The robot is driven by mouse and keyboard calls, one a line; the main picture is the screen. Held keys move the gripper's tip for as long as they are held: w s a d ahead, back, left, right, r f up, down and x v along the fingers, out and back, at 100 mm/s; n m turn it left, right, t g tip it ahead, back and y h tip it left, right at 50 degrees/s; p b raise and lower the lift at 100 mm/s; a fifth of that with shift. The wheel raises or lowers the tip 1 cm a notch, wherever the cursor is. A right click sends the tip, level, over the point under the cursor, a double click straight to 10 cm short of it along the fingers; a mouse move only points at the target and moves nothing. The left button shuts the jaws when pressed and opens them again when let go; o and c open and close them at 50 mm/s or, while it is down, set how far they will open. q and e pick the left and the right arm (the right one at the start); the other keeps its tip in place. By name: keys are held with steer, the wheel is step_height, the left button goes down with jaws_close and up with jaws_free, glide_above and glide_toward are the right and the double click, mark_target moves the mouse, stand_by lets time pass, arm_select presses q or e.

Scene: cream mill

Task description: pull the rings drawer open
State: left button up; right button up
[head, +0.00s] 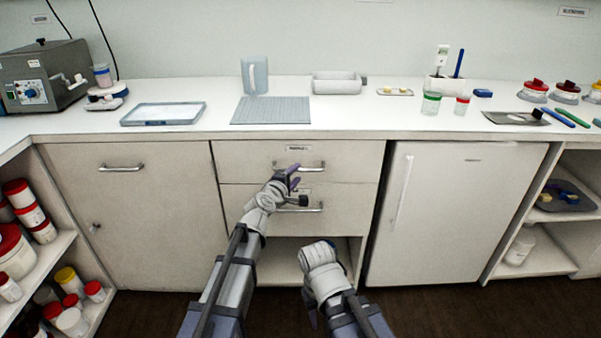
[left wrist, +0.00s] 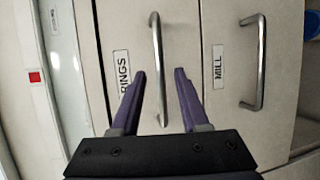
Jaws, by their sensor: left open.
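The rings drawer (head: 240,164) is the upper drawer under the counter, its front flush with the cabinet. Its bar handle (left wrist: 157,70) is beside the RINGS label (left wrist: 122,75) in the left wrist view. My left gripper (head: 293,178) is open in front of this drawer. In the left wrist view its fingertips (left wrist: 160,74) are on either side of the handle, with the bar seen between them. I cannot tell whether they touch it. My right arm is low in front of the cabinet; its jaws cannot be made out.
The MILL drawer (head: 240,204) is just below, with its own handle (left wrist: 256,62) close to my left gripper. A white fridge-like door (head: 450,215) stands to the right and a cabinet door (head: 135,220) to the left. The counter above holds a grey mat (head: 272,111) and a tray (head: 163,114).

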mark_target(300, 170)
arm_select(q)
steer(key=x, duration=0.4)
steer(key=shift+b, duration=0.3)
steer(key=shift+c, duration=0.4)
jaws_close()
stand_by(0.7)
